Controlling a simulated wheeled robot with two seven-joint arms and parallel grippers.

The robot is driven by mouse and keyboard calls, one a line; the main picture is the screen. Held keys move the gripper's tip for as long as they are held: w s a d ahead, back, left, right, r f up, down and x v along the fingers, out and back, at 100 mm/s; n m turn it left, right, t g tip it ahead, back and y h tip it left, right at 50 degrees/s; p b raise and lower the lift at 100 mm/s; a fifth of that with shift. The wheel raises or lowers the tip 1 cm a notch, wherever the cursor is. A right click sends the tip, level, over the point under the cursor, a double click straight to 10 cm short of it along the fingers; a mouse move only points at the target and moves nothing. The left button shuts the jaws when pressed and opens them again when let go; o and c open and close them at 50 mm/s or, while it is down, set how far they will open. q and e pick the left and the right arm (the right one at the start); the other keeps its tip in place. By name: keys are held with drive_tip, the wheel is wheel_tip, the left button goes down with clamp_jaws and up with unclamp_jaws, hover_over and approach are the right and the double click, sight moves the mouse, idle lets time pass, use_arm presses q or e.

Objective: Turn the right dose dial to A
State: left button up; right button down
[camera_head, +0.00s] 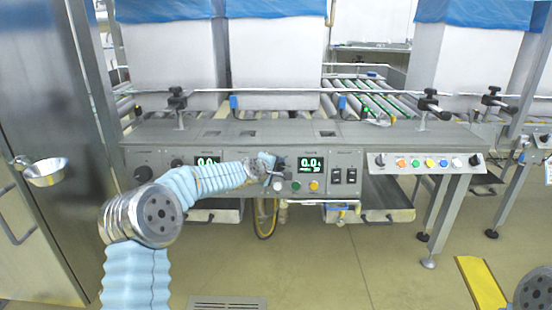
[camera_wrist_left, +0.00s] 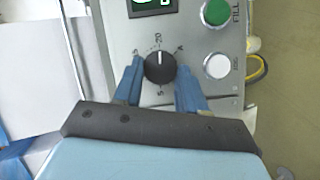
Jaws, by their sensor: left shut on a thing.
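The right dose dial (camera_wrist_left: 160,68) is a round black knob with a white pointer line, on the grey panel. In the left wrist view its pointer is up, close to the mark that reads 20; the other small marks around it are hard to read. My left gripper (camera_head: 268,170) is at the panel, just left of the right lit display (camera_head: 311,165). Its two blue fingers (camera_wrist_left: 160,78) are on either side of the dial and shut on it. In the head view the gripper largely hides the dial. My right gripper is out of view.
A white button (camera_wrist_left: 216,66) and a green FILL button (camera_wrist_left: 215,11) sit close beside the dial. A yellow button (camera_head: 313,186) and black switches (camera_head: 344,175) are further right. Another panel (camera_head: 425,163) with coloured buttons stands right.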

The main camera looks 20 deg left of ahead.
use_arm(q)
drive_tip(key=m+g+p, duration=0.1)
drive_tip(key=m+p, duration=0.1)
drive_tip(key=p, duration=0.2)
drive_tip(key=r+m+g+y+p, duration=0.1)
drive_tip(key=m+p, duration=0.2)
drive_tip(key=p, duration=0.1)
drive_tip(key=shift+w+d, duration=0.15)
drive_tip(key=shift+d, duration=0.05)
drive_tip(key=shift+m+g+y+p, duration=0.35)
drive_tip(key=shift+m+p, duration=0.2)
drive_tip(key=shift+m, duration=0.25)
drive_tip(key=shift+d+f+m+g+y+p, duration=0.1)
drive_tip(key=shift+m+g+y+p, duration=0.25)
drive_tip(key=shift+m+p, duration=0.4)
drive_tip(key=o, duration=1.1)
drive_tip(key=shift+w, duration=0.1)
drive_tip(key=shift+c, duration=0.2)
